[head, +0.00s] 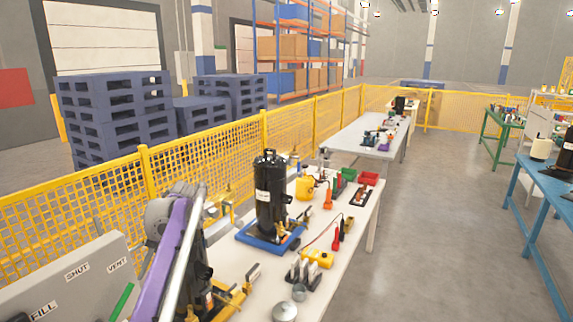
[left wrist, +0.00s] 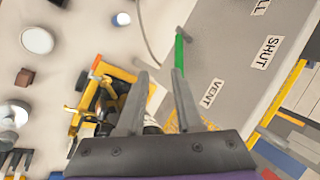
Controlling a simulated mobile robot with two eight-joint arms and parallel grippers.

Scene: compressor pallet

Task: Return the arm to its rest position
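My left arm (head: 172,255), with a purple link, reaches up at the lower left in the head view; its gripper cannot be made out there. In the left wrist view my left gripper (left wrist: 160,76) has its two grey fingers spread apart with nothing held between them. Beyond the fingers is a grey panel (left wrist: 222,50) labelled VENT and SHUT, with a green lever (left wrist: 179,52) at its edge. A yellow fixture (left wrist: 92,92) lies to the left of the fingers, partly hidden by them. My right gripper is in neither view.
A white workbench (head: 338,238) carries a black compressor (head: 269,190) on a blue base (head: 262,240), red and yellow tools and small parts. The labelled panel (head: 60,280) stands close at the lower left. A yellow mesh fence (head: 205,160) runs behind. The floor (head: 440,230) to the right is clear.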

